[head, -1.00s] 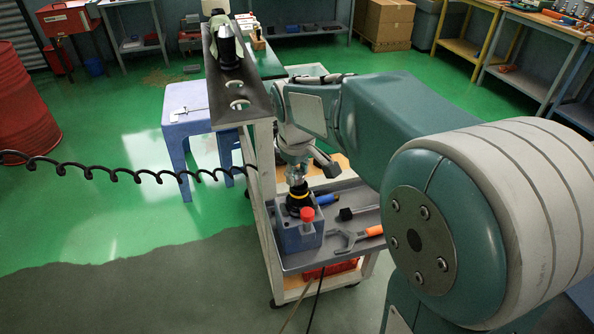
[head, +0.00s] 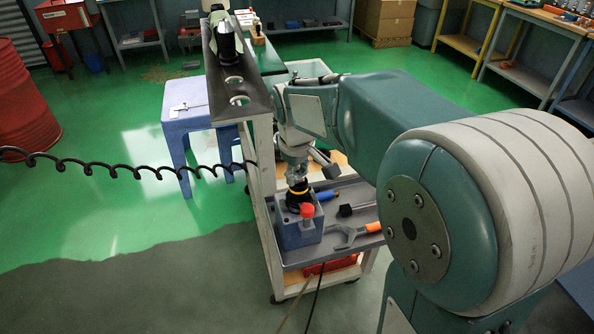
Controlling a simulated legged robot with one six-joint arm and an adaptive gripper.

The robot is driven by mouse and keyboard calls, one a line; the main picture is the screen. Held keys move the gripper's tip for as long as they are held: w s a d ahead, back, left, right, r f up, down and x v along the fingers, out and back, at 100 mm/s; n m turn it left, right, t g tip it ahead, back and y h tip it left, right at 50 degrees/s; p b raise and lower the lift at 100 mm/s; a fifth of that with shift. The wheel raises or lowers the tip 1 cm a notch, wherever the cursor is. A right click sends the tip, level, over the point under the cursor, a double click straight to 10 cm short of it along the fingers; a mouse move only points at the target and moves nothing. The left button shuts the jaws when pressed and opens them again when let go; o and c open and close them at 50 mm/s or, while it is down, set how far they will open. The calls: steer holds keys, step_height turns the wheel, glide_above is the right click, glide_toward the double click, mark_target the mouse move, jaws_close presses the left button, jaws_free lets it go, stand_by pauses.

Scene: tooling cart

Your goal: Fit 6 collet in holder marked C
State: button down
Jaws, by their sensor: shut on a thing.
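My gripper (head: 297,180) points down over the lower cart tray and is shut on a small metallic piece, taken to be the collet; it is mostly hidden at this size. Directly under it, a black holder with a yellow ring (head: 298,192) stands upright in a blue-grey block (head: 299,235). I cannot tell whether the collet touches the holder or is inside it. No letter or size mark is readable. Another black holder (head: 226,42) stands in the dark top rack (head: 238,82), beside empty holes.
An orange-handled wrench (head: 352,234), a black-headed tool (head: 350,210) and a blue-handled tool (head: 327,197) lie on the grey tray (head: 298,257). The rack's white upright is close left of my gripper.

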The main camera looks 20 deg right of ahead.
steer(key=shift+f, duration=0.15)
steer(key=shift+c, duration=1.2)
jaws_free()
step_height(320, 180, up, 12)
steer(key=s, duration=0.2)
steer(key=s+f+m+t, duration=0.2)
steer(key=s+f+m, duration=0.1)
steer(key=s, duration=0.6)
steer(key=s+f+m+t, duration=0.2)
steer(key=s+f+m, duration=0.1)
steer(key=s, duration=0.6)
steer(key=shift+s+f+y, duration=0.4)
steer(key=shift+f, duration=0.05)
